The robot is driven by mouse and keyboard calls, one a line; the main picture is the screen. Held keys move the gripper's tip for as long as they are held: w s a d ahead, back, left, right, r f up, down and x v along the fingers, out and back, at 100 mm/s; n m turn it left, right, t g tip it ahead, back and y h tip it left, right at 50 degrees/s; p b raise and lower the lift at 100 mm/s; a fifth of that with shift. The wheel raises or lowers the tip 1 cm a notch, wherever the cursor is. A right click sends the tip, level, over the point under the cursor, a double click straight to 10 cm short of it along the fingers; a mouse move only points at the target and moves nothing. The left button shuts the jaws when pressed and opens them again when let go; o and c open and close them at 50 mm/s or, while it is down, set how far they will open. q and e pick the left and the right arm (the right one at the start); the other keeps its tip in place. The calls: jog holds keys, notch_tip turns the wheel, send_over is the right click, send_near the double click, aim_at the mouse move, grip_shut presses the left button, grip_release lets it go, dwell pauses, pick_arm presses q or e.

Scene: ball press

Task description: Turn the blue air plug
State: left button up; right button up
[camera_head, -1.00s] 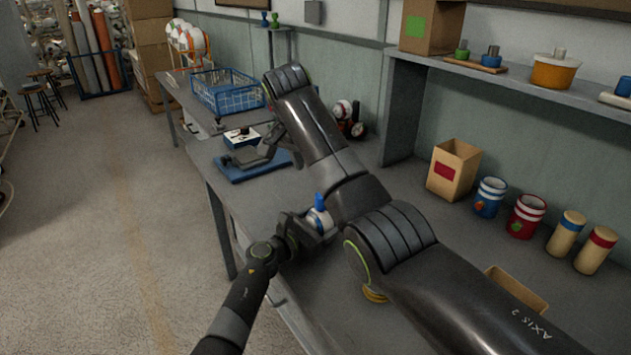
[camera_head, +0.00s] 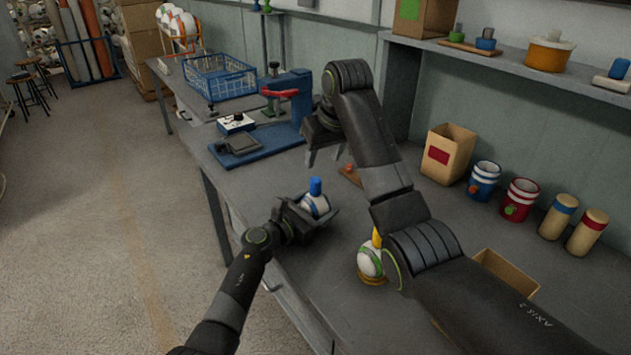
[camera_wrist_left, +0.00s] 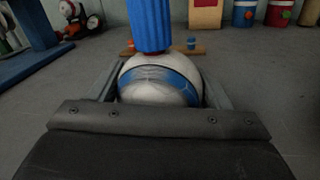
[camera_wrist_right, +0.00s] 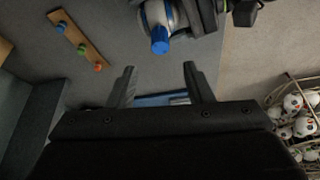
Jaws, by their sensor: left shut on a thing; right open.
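The blue air plug (camera_head: 316,186) stands upright on top of a white and blue ball (camera_head: 315,204). My left gripper (camera_head: 318,210) is shut around the ball and holds it over the table. In the left wrist view the ribbed plug (camera_wrist_left: 150,25) rises from the ball (camera_wrist_left: 160,80), its top cut off by the frame. My right gripper (camera_head: 325,156) is open and empty, above and behind the plug. In the right wrist view the plug (camera_wrist_right: 160,40) lies beyond the open fingers (camera_wrist_right: 160,70), apart from them.
A second ball (camera_head: 370,264) with a yellow plug sits on a yellow ring, near my right arm. A blue press (camera_head: 265,142) with a red handle stands at the back left. A peg board (camera_wrist_right: 78,40), a blue basket (camera_head: 222,90), a carton and two cups are around.

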aim_at(316, 180)
jog(key=x, duration=1)
jog(key=shift+f, duration=0.2)
jog(key=c, duration=1)
